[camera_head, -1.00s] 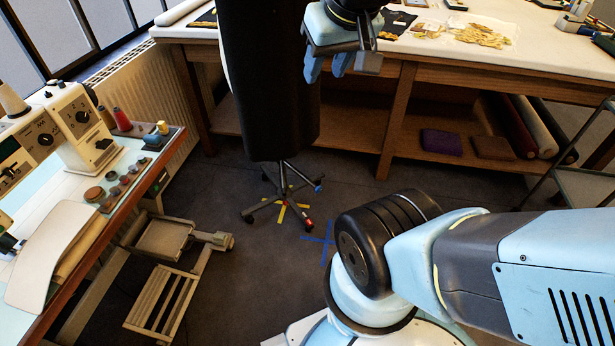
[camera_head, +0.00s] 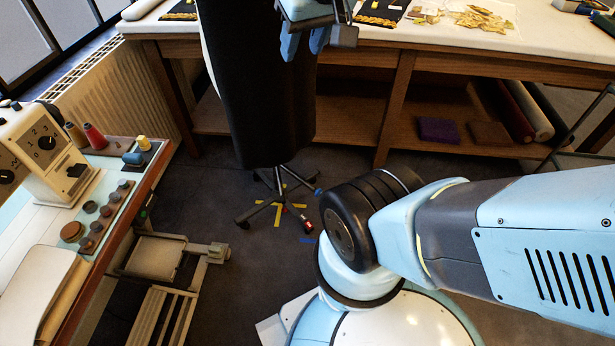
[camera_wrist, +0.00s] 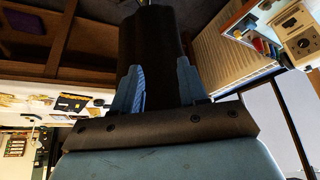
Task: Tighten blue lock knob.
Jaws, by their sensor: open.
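A black dress form (camera_head: 262,95) stands upright on a wheeled star base (camera_head: 277,205) in the head view. A small blue part (camera_head: 318,191) shows at the end of one base leg. It is too small to tell whether it is the lock knob, and I see no other clear blue knob. My gripper (camera_head: 304,45) is at the top of the head view, in front of the form's right side, well above the base. Its blue fingers are apart and empty. In the wrist view, the form (camera_wrist: 151,50) shows beyond the gripper (camera_wrist: 158,85); their distance is unclear.
A long worktable (camera_head: 390,52) stands behind the form, with fabric rolls (camera_head: 530,110) on its lower shelf. A sewing machine (camera_head: 45,150) is on a bench at left, above a pedal frame (camera_head: 165,300). Yellow tape (camera_head: 279,212) marks the floor. A radiator (camera_head: 110,95) stands by the window.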

